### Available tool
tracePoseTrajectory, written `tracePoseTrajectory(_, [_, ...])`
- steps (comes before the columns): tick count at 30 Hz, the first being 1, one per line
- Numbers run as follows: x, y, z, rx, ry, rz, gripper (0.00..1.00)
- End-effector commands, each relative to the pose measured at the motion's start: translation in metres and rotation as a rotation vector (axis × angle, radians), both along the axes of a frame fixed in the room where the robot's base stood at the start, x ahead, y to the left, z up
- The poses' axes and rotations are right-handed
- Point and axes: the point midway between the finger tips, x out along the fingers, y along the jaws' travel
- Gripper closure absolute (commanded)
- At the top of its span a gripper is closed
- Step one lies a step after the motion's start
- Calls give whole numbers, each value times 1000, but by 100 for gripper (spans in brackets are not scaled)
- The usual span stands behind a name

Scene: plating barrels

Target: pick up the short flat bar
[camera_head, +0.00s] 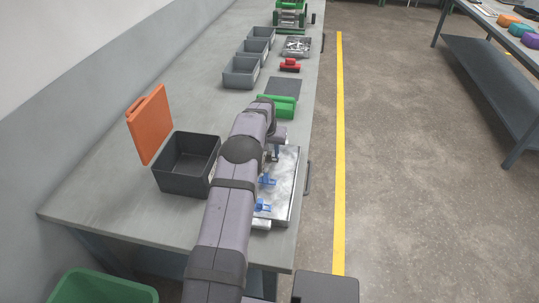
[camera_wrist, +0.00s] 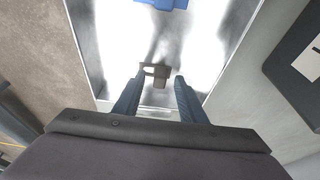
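My gripper (camera_wrist: 159,77) shows in the wrist view with its two blue fingers apart. Between the fingertips is a small grey-brown flat metal piece (camera_wrist: 161,71), likely the short flat bar, with a notch or hole at its left end. I cannot tell whether the fingers touch it. Behind it is the shiny metal tray (camera_wrist: 205,45). In the head view my gripper (camera_head: 276,153) is over the far part of the tray (camera_head: 285,190), partly hidden by my arm. The bar cannot be made out there.
Blue clamp-like parts (camera_head: 266,180) stand in the tray; a blue part (camera_wrist: 160,3) shows at the wrist view's top. A black bin (camera_head: 184,187) and orange panel (camera_head: 150,124) stand left of my arm. Green parts (camera_head: 277,106) and grey bins (camera_head: 241,73) are beyond.

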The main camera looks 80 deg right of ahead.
Motion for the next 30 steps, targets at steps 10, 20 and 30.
tracePoseTrajectory(10, [0, -1, -3, -1, 0, 0, 67])
tracePoseTrajectory(20, [0, -1, -3, -1, 0, 0, 100])
tracePoseTrajectory(30, [0, -2, 13, -4, 0, 0, 100])
